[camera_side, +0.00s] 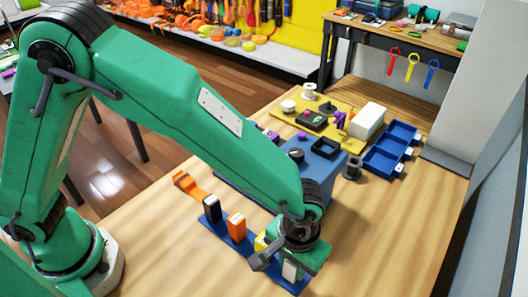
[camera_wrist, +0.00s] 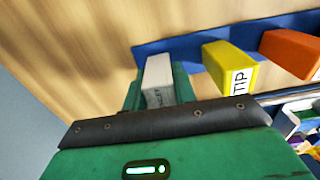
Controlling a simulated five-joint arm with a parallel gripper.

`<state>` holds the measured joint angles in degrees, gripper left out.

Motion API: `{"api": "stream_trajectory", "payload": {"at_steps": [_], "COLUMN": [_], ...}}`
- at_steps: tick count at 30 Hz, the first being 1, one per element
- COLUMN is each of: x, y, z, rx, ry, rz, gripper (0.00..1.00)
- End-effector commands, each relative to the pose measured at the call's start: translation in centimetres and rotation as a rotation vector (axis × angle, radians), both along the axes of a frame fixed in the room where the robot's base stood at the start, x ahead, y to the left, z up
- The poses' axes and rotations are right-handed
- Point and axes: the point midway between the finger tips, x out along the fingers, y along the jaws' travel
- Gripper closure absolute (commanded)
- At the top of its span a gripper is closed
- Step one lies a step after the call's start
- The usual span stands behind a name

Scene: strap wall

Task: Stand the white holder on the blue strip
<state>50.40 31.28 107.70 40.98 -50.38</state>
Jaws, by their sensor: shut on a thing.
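The white holder (camera_side: 291,270) is a small upright block between the jaws of my gripper (camera_side: 287,262), at the near end of the blue strip (camera_side: 221,231). My gripper is shut on it. In the wrist view the white holder (camera_wrist: 158,74) stands between the green jaws, over the end of the blue strip (camera_wrist: 190,53). Its lower part is partly hidden, and I cannot tell whether it touches the strip. A yellow holder (camera_wrist: 232,66) and an orange holder (camera_side: 236,226) stand along the strip, with a black and white one (camera_side: 212,208) farther off.
An orange strap piece (camera_side: 187,184) lies past the strip's far end. Blue trays (camera_side: 388,149), a grey spool (camera_side: 352,168) and a yellow mat (camera_side: 318,122) lie farther back. The wood table to the right is clear.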

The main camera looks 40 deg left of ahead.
Motion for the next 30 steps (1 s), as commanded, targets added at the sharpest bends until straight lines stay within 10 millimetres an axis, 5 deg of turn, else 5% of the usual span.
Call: {"api": "stream_trajectory", "payload": {"at_steps": [9, 10, 13, 30], "x": [0.0, 0.0, 0.0, 0.0], "y": [0.0, 0.0, 0.0, 0.0], "z": [-0.3, -0.3, -0.3, 1.0], "rx": [0.001, 0.001, 0.001, 0.0], "ry": [0.0, 0.001, 0.001, 0.0], "rz": [0.0, 0.0, 0.0, 0.0], "gripper": [0.98, 0.71, 0.51, 0.51]}}
